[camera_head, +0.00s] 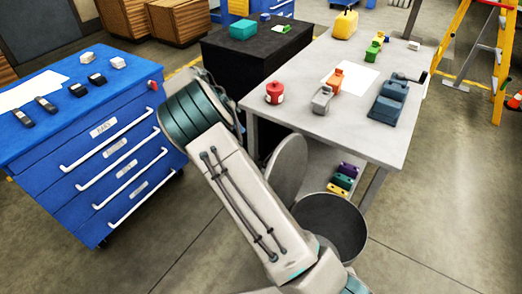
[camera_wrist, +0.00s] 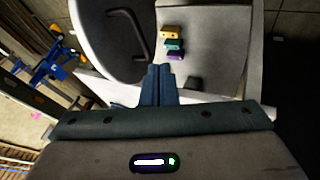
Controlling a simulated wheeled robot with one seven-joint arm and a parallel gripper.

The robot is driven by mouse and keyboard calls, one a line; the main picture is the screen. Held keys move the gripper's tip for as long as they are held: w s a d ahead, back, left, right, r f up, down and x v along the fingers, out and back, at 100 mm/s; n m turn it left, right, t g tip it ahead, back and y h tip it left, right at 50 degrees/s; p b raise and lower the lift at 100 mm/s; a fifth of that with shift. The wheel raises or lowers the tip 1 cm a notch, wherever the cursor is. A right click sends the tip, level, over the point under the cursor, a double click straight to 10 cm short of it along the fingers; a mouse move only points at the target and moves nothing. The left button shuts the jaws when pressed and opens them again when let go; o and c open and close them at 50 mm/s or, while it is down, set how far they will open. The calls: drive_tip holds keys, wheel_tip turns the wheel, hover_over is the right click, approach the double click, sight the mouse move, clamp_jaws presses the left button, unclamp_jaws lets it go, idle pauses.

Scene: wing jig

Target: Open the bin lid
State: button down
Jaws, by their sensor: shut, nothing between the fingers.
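The bin (camera_head: 335,225) is a round grey container beside the table, its dark inside showing from above. Its lid (camera_head: 287,168), a grey disc, stands up steeply at the bin's far left rim, so the mouth is uncovered. My arm covers part of the bin's left side. In the head view my gripper cannot be made out. In the wrist view my gripper (camera_wrist: 160,85) is shut and empty. Beyond it at upper left is a grey round shape with a dark oval face and a thin curved bar; I cannot tell whether it is lid or bin.
A grey table (camera_head: 405,150) with a red canister (camera_head: 275,92), a blue vise (camera_head: 390,98) and other items stands behind the bin. Several coloured blocks (camera_head: 343,177) lie on its lower shelf. A blue drawer cabinet (camera_head: 110,150) is at left. The floor at lower right is clear.

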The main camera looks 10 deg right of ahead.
drive_tip(key=s+p+x, duration=0.1)
drive_tip(key=p+x, duration=0.1)
drive_tip(key=x, duration=1)
drive_tip(key=shift+s+d+r+h+p, duration=0.15)
drive_tip(key=shift+s+d+h+p, duration=0.2)
drive_tip(key=shift+d+h+p, duration=0.1)
